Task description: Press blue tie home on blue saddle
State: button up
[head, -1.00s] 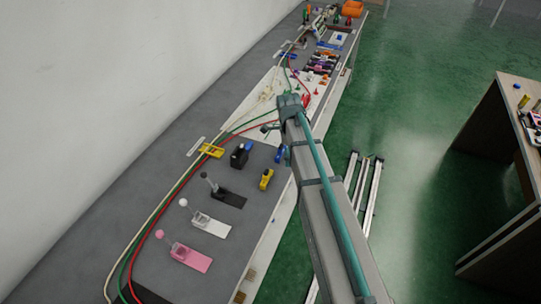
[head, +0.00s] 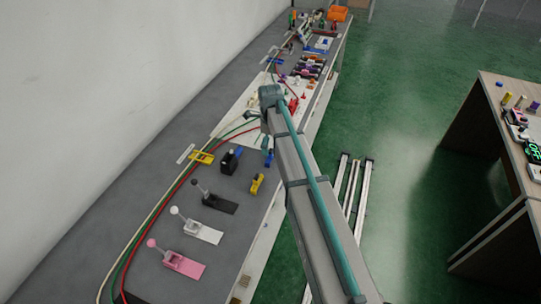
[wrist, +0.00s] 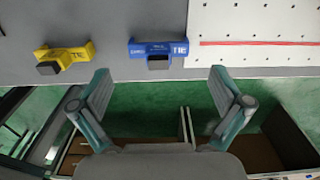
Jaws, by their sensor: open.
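The blue tie (wrist: 158,48), a bracket-shaped piece with "TIE" lettering and a dark block at its front, lies near the bench edge in the wrist view. It also shows in the head view as a small blue piece (head: 268,158) beside my arm. My gripper (wrist: 160,76) is open and empty, its fingers spread either side of the tie's line, nearer the bottom of the picture; they do not touch it. In the head view my gripper is hidden behind my arm. I cannot identify the blue saddle for sure; a blue patch (head: 239,152) shows by a black block.
A yellow "TIE" piece (wrist: 65,57) lies left of the blue one. A white perforated board (wrist: 255,30) lies to the right. Levers with black, white and pink bases (head: 182,264) stand along the bench. Green and red cables (head: 180,182) run along it.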

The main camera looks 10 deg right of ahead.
aim_at(271, 153)
jog(key=shift+s+f+p, duration=0.15)
jog(key=shift+f+p, duration=0.9)
jog(key=shift+f, duration=1.4)
jog(key=shift+s, duration=0.1)
jog(key=c, duration=1.6)
